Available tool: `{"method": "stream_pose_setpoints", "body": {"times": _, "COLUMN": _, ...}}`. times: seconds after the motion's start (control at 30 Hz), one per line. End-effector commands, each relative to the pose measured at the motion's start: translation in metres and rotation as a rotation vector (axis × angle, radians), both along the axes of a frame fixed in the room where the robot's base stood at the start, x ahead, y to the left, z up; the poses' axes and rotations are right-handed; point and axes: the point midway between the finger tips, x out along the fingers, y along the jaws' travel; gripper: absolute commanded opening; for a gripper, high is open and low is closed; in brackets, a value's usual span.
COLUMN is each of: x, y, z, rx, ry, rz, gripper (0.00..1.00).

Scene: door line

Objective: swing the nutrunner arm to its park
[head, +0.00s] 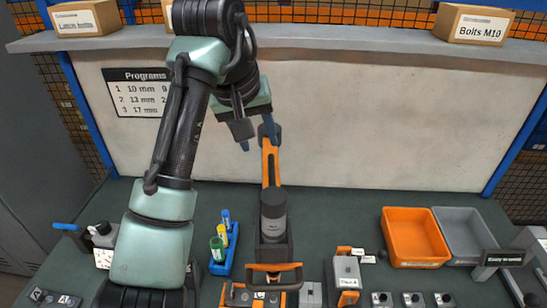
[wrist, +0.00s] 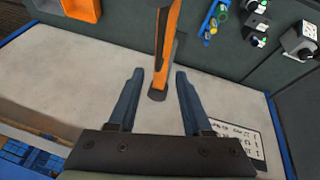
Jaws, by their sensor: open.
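The nutrunner arm is an orange bar (head: 270,165) with a dark rounded end near the back panel and a dark cylindrical body (head: 273,215) nearer me. An orange loop handle (head: 273,276) shows at its front. My gripper (head: 256,137) is open and empty, high by the bar's far end. In the wrist view my gripper (wrist: 159,74) has its two blue fingers apart, and the orange bar (wrist: 165,45) with its dark end appears between and beyond them. I cannot tell the height gap between fingers and bar. No park is clearly identifiable.
An orange bin (head: 413,238) and a grey bin (head: 462,235) sit at the right. A blue rack (head: 225,250) holds coloured tubes left of the nutrunner. A shelf (head: 340,37) with boxes crosses above the pale back panel. Small devices line the front right.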

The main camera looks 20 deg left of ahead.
Motion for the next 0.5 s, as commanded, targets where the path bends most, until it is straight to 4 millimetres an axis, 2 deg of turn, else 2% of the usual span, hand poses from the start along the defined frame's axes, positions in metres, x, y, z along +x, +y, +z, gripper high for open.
{"method": "stream_pose_setpoints", "body": {"times": 0.3, "x": 0.026, "y": -0.002, "z": -0.058, "rx": -0.001, "ry": 0.004, "rz": -0.001, "gripper": 0.50}}
{"method": "stream_pose_setpoints", "body": {"times": 0.5, "x": 0.041, "y": -0.003, "z": -0.087, "rx": 0.000, "ry": 0.000, "rz": -0.001, "gripper": 0.50}}
